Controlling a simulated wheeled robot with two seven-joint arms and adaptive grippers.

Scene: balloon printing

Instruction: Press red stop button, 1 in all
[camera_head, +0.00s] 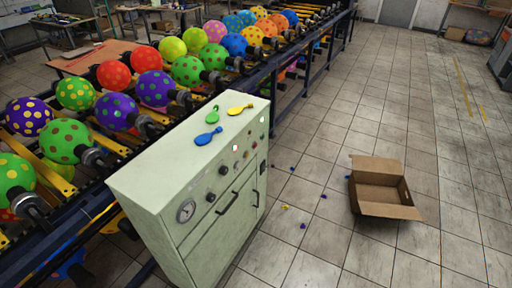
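A pale green control cabinet (150,185) stands at the centre left, with its control panel facing right and toward me. Several small buttons and knobs sit along the panel's upper part. A small reddish button (237,166) shows among them; it is too small to tell for sure whether it is the red stop button or whether it is pressed. A round gauge (186,210) and dark knobs sit nearer to me on the same panel. Neither of my grippers is in view.
Blue, green and yellow flat balloons lie on the cabinet top. A conveyor rack of spotted balloons (150,88) runs behind the cabinet. An open cardboard box (383,205) is on the tiled floor at right. Small coloured bits lie between them. Floor further right is mostly clear.

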